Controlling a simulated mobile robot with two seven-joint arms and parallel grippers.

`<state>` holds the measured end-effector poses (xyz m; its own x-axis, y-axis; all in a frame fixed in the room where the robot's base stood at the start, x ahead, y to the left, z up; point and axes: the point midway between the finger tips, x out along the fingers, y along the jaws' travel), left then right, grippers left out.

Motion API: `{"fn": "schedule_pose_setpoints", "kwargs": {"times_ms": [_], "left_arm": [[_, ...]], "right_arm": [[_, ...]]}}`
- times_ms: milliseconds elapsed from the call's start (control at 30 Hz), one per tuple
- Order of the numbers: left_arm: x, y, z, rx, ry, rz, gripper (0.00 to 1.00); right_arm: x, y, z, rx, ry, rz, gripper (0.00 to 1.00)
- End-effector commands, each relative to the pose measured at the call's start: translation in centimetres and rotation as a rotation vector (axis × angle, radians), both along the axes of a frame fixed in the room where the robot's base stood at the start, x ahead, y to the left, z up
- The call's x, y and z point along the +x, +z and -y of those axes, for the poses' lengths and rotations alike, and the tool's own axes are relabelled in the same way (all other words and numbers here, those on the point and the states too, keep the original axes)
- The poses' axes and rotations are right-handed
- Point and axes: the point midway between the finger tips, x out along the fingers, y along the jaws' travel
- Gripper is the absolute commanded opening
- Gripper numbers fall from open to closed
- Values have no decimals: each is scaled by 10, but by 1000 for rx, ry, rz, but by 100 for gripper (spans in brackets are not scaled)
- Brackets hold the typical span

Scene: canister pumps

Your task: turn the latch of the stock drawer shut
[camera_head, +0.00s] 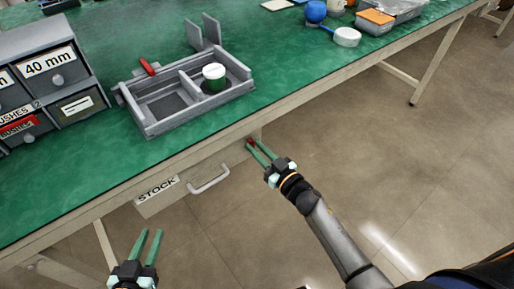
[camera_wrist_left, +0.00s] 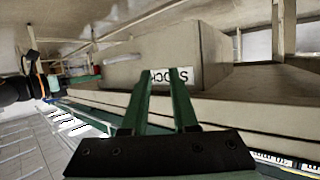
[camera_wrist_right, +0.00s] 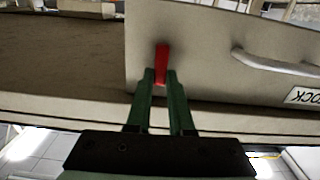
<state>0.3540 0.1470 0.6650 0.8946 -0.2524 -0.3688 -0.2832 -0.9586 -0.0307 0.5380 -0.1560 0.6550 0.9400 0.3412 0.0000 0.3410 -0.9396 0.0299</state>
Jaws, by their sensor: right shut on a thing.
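The stock drawer (camera_head: 183,186) hangs under the green-topped bench, with a "STOCK" label and a pale bar handle (camera_head: 208,180). Its front also shows in the left wrist view (camera_wrist_left: 205,45) and the right wrist view (camera_wrist_right: 200,75). The red latch (camera_wrist_right: 162,58) is on the drawer front, upright in the right wrist view; in the head view only a bit of red (camera_head: 250,142) shows at the fingertips. My right gripper (camera_head: 253,146) is shut on the latch. My left gripper (camera_head: 149,238) is open and empty, below and in front of the drawer's label end.
On the bench (camera_head: 285,70) stand a grey divided tray (camera_head: 160,125) with a green, white-topped canister (camera_head: 214,77), a grey drawer cabinet (camera_head: 50,70) and a grey bracket (camera_head: 204,33). A blue item (camera_head: 316,11) lies at the back. The floor in front is clear.

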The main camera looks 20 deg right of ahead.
Motion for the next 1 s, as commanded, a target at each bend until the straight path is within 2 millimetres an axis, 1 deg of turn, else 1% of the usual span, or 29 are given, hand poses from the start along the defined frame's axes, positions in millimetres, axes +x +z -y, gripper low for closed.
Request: {"fn": "schedule_pose_setpoints", "kwargs": {"times_ms": [267,467,600,667,833,900,1000], "left_arm": [[-1,-1,0,0,0,-6,27],[0,-1,0,1,0,1,27],[2,3,0,1,-2,26,27],[3,8,1,-1,-2,47,27],[11,28,1,-7,-7,128,27],[18,46,1,2,-18,196,27],[21,59,1,1,-22,252,27]], "right_arm": [[-1,-1,-2,-145,0,52,0],[-2,-2,-4,-315,1,113,0],[-2,-2,-5,-439,0,159,0],[-2,-3,-6,-493,0,179,0],[-3,-4,-8,-646,0,234,0],[-3,-5,-8,-709,0,257,0],[-4,-6,-9,-797,1,289,0]]}}
